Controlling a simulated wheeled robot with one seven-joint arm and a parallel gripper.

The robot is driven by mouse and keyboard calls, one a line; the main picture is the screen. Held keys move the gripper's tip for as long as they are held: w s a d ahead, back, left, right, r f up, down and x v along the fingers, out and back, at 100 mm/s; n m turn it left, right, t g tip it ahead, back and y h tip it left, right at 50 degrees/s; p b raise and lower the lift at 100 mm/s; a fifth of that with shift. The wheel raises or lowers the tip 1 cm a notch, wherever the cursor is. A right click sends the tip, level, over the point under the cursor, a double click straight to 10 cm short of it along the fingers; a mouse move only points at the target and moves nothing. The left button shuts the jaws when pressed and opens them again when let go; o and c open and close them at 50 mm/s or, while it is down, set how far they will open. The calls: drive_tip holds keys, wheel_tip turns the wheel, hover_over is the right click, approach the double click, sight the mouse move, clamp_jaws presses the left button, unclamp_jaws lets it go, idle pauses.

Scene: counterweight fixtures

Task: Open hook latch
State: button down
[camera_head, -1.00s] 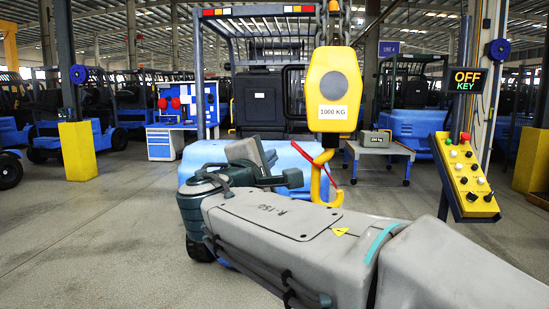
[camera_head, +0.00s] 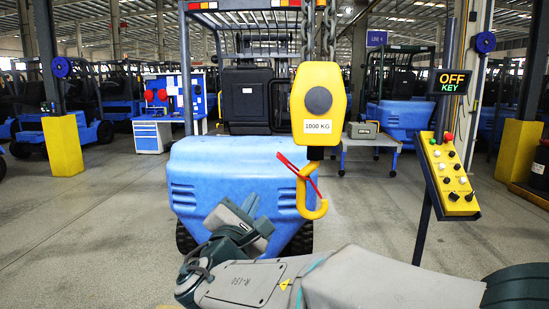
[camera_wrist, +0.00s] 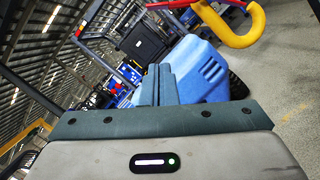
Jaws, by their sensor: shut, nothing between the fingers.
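The yellow crane hook (camera_head: 322,207) hangs under a yellow hook block (camera_head: 335,88) marked 1000 KG. A red latch bar (camera_head: 296,172) lies slantwise across the hook's throat, from upper left to lower right. My gripper (camera_wrist: 157,85) is shut and empty, its two fingers together in the wrist view. In the head view it shows low and left of the hook, in front of the blue forklift, apart from the latch. The wrist view shows the hook's curve (camera_wrist: 243,38) at the upper right, with part of the red latch at the top edge.
A blue forklift (camera_head: 205,188) stands behind the hook. A yellow control box (camera_head: 449,172) on a post stands at right under a sign reading OFF KEY. A small table (camera_head: 368,143) carries a grey weight (camera_head: 363,130). Open floor lies at left.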

sight(300, 176)
drive_tip(key=shift+f, duration=0.15)
drive_tip(key=shift+w, duration=0.1)
drive_tip(key=w+d+r+p, duration=0.4)
drive_tip(key=w, duration=0.5)
drive_tip(key=shift+w+d+r+p, duration=0.2)
drive_tip(key=shift+w+r+p, duration=0.05)
drive_tip(key=shift+r+p, duration=0.15)
drive_tip(key=shift+s+a, duration=0.1)
drive_tip(key=shift+r+b, duration=0.1)
drive_tip(key=shift+b, duration=0.3)
